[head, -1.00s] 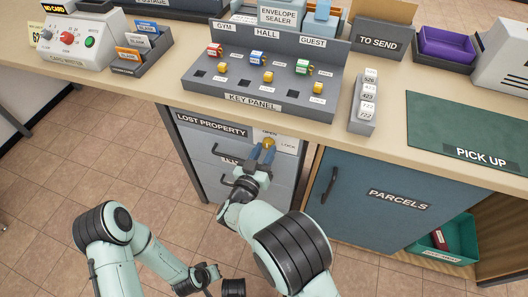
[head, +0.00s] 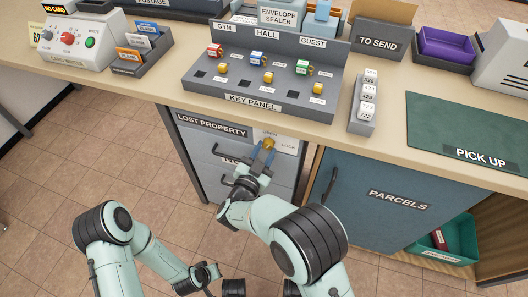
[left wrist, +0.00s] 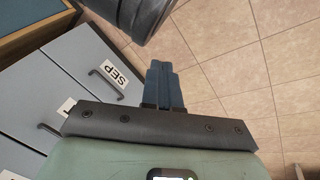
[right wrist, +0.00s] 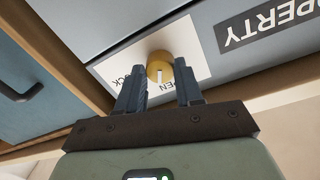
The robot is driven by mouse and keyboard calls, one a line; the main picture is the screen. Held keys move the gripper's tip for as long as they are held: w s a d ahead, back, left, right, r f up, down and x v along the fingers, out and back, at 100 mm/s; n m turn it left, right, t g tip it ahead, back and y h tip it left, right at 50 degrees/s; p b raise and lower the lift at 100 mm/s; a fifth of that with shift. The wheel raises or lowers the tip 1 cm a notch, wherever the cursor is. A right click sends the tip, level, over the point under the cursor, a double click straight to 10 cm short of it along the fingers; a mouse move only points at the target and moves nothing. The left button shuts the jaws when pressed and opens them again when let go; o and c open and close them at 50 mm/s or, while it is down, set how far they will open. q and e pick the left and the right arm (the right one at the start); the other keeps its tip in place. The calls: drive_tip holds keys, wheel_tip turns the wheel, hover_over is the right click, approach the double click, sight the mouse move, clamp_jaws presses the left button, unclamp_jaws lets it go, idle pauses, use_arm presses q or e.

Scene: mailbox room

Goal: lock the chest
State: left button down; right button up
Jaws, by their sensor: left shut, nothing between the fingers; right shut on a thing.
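The chest is a grey drawer cabinet (head: 200,145) under the counter, labelled LOST PROPERTY. A round yellow lock knob (head: 268,143) sits on a white plate at its upper right, marked OPEN above and LOCK to the right. My right gripper (head: 264,152) is shut on this knob. In the right wrist view the knob (right wrist: 160,66) shows between and just beyond the fingertips, its white mark pointing towards the OPEN word; the fingers hide part of the plate. My left gripper (left wrist: 163,68) is shut and empty above the tiled floor, beside drawer fronts.
The wooden counter (head: 150,85) overhangs the chest and carries the key panel (head: 255,102). Drawer handles (head: 222,152) stick out left of my right gripper. The blue PARCELS door (head: 375,195) stands to the right. The floor at left is mostly free.

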drive_tip(key=shift+f+m, duration=0.1)
drive_tip(key=shift+m, duration=0.8)
drive_tip(key=m+b, duration=0.1)
drive_tip(key=m, duration=0.1)
drive_tip(key=shift+m, duration=0.3)
drive_tip(key=m+y+b, duration=0.1)
drive_tip(key=m+b, duration=0.2)
drive_tip(key=m, duration=0.2)
use_arm(q)
drive_tip(key=s+a+f+g+b, duration=0.1)
drive_tip(key=s+f+g, duration=0.2)
drive_tip(key=s+f, duration=0.4)
drive_tip(key=shift+s+a+f+n+g, duration=0.2)
drive_tip(key=shift+s+f+n+g, duration=0.15)
drive_tip(key=shift+s, duration=1.15)
use_arm(e)
drive_tip(key=shift+m, duration=1.1)
drive_tip(key=o, duration=1)
drive_tip(key=shift+o, duration=0.2)
drive_tip(key=shift+s, duration=0.1)
